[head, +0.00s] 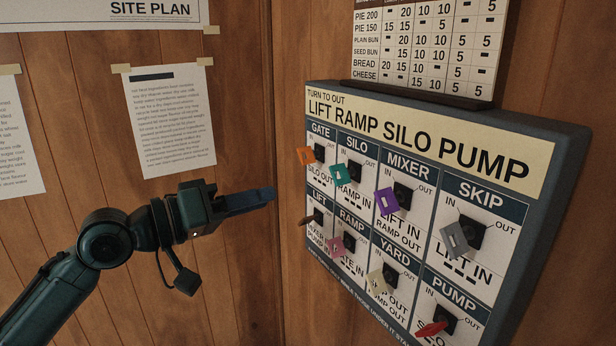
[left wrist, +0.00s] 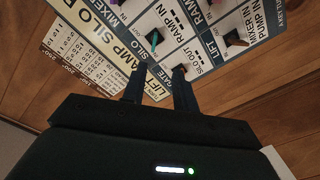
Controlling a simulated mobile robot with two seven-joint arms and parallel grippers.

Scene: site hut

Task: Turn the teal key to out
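The teal key (head: 341,174) sticks out of the SILO lock, in the upper row of the key panel (head: 545,190), second from the left. Its flat bow stands tilted; I cannot tell for certain which mark it points to. In the left wrist view the teal key (left wrist: 155,42) shows edge-on, ahead of the fingertips. My left gripper (head: 272,194) is left of the panel, pointing at it and apart from the keys. In the left wrist view its two fingers (left wrist: 160,74) stand apart with nothing between them. My right gripper is not in view.
An orange key (head: 306,156) at GATE and a purple key (head: 386,202) at MIXER flank the teal one. A pink key (head: 335,246) sits below at RAMP. Grey (head: 454,240) and red (head: 431,329) keys are farther right.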

